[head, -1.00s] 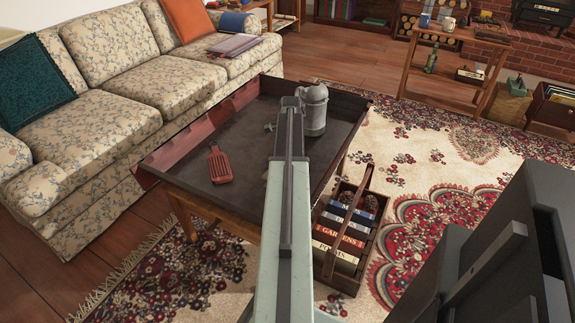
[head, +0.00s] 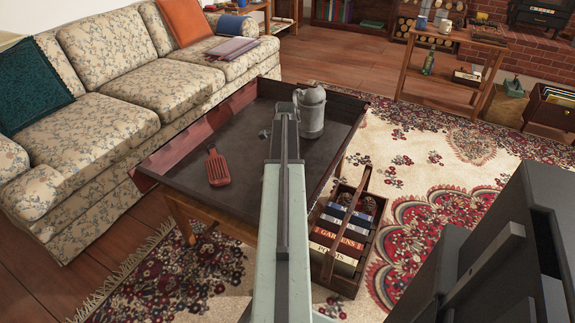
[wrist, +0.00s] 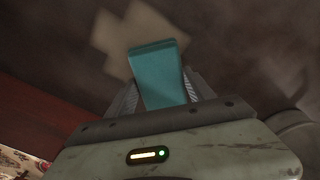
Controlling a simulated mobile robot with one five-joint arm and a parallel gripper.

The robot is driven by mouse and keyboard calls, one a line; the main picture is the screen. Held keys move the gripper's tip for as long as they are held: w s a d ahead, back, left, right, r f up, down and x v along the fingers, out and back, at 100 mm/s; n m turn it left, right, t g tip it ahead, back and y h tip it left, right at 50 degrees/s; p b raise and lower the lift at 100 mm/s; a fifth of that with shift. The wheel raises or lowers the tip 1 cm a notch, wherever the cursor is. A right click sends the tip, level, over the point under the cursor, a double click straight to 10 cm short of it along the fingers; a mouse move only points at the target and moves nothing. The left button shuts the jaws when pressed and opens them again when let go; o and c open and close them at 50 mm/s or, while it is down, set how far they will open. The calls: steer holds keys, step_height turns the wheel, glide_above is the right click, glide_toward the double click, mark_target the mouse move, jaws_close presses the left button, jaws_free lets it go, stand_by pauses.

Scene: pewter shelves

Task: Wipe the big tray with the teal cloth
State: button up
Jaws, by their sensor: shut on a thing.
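The big tray (head: 190,183) is dark inside with reddish side walls and rests on a wooden low table. My arm reaches over it and hides its middle in the head view. In the wrist view my gripper (wrist: 160,95) is shut on the teal cloth (wrist: 155,72), which sticks out between the fingers. The cloth is over the dark tray floor; I cannot tell whether it touches. A pale, blocky patch (wrist: 118,35) shows on the tray floor around and beyond the cloth's far end. The cloth is hidden behind my arm in the head view.
A red slotted object (head: 217,168) lies in the tray left of my arm. A wooden caddy of books (head: 338,245) stands on the rug right of the table. A floral sofa (head: 150,98) runs along the left. The patterned rug (head: 430,150) has free room at right.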

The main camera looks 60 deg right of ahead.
steer(key=shift+a, duration=5.8)
steer(key=shift+w+f, duration=0.1)
steer(key=shift+w, duration=1.65)
steer(key=shift+s+d, duration=0.1)
steer(key=shift+d, duration=7.7)
steer(key=shift+r, duration=0.2)
steer(key=shift+a+f, duration=0.2)
steer(key=shift+a, duration=7.6)
